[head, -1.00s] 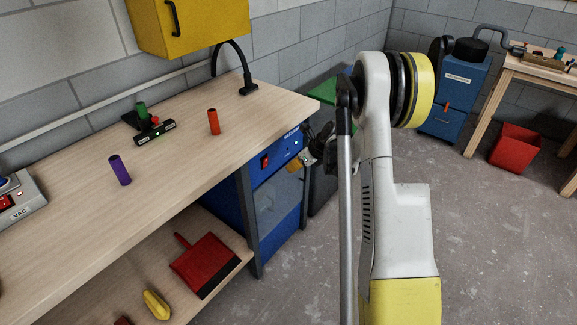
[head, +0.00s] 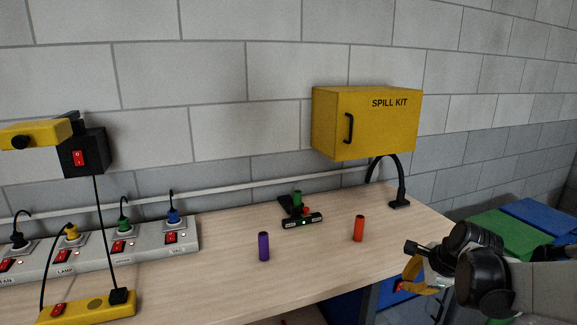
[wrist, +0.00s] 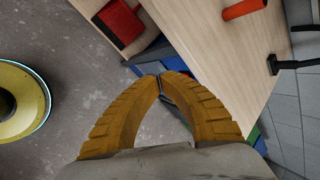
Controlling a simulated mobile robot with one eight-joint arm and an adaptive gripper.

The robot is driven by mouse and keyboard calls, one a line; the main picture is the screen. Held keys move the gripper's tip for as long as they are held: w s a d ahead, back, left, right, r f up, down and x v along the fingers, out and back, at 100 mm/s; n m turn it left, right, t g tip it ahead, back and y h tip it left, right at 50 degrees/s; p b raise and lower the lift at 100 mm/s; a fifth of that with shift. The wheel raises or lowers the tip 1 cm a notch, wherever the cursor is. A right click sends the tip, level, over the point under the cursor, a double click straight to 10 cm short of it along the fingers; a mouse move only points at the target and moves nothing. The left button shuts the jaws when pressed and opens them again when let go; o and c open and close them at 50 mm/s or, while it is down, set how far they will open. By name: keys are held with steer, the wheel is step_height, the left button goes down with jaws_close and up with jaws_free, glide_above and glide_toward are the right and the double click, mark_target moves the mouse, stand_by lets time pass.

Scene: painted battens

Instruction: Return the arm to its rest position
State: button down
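My gripper (wrist: 161,78) shows in the wrist view with its two yellow fingers curved together and their tips meeting. Nothing is visible between the fingers. In the head view my gripper (head: 418,275) is at the lower right, beside the right end of the workbench (head: 330,265). My arm comes in from the right edge there, with dark joints and a pale link. In the wrist view the fingertips point toward the bench edge, above or beside the blue cabinet; the exact gap cannot be told.
On the bench stand a purple cylinder (head: 264,246), an orange-red cylinder (head: 358,228) and a black charger (head: 303,221) with a green cylinder. A yellow spill kit box (head: 375,125) hangs above. A socket strip (head: 150,247) lies left.

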steer(key=s+a+r+n, duration=0.1)
steer(key=s+a+n, duration=0.3)
steer(key=s+n, duration=0.2)
steer(key=s+a+r+n+h, duration=0.1)
steer(key=s+a+r+n, duration=0.1)
steer(key=s+a+n, duration=0.2)
steer(key=s+a+r+n, duration=0.2)
steer(key=s+a+n, duration=0.2)
steer(key=s+n, duration=0.5)
steer(key=s, duration=0.4)
steer(key=shift+n+t, duration=0.4)
